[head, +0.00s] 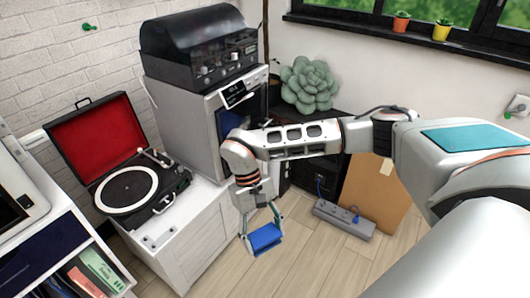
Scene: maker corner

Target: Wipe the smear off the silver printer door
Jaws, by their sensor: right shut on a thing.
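I cannot make out a smear clearly on the door; a pale streak (240,99) shows just below the display. My right gripper (262,231) points down in front of the cabinet, low and to the right of the printer. It is shut on a blue cloth or sponge (266,240), held clear of the printer. My left gripper is out of view.
A record player with an open red lid (104,132) stands on the white cabinet (196,243). A power strip (344,219) and cardboard (374,195) are at right. The floor in front is clear.

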